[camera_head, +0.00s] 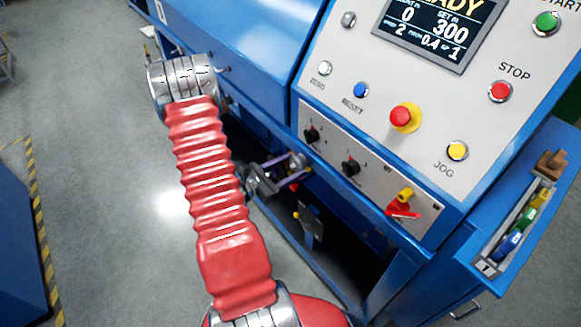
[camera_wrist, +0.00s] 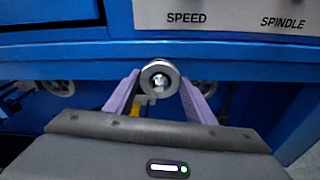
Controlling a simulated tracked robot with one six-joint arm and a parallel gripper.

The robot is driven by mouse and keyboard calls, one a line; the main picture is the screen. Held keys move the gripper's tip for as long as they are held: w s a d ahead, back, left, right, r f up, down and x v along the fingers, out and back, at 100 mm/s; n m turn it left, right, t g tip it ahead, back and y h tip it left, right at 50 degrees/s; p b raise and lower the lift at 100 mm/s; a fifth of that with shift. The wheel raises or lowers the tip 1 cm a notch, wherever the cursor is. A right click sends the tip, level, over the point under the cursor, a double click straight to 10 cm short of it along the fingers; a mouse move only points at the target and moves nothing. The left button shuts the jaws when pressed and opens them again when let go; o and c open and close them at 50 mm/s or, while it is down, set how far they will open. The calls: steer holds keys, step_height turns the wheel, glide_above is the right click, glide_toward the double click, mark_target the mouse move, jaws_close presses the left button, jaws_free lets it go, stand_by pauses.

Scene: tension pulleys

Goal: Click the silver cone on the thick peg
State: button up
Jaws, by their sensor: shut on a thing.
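My gripper (camera_head: 285,174) is in front of the machine, just below the control panel. Its two purple fingers are shut on the silver cone (camera_head: 298,161), a small round metal piece. In the wrist view, the silver cone (camera_wrist: 160,78) shows end-on as a ring with a bright centre between the fingertips of my gripper (camera_wrist: 160,90). The thick peg cannot be made out in either view; the cone and fingers hide what is directly behind them.
The blue machine's edge (camera_wrist: 70,54) runs just behind the cone. Grey wheels (camera_wrist: 61,88) show in the recess below. The control panel (camera_head: 340,85) has knobs and buttons close by. A tray (camera_head: 515,230) with coloured pieces is at the right. The floor at left is open.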

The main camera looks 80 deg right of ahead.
stand_by(0.3)
steer(key=o, duration=1.2)
steer(key=shift+w, duration=0.1)
steer(key=v, duration=1.3)
steer(key=shift+w+a, duration=0.25)
steer(key=shift+f, duration=0.1)
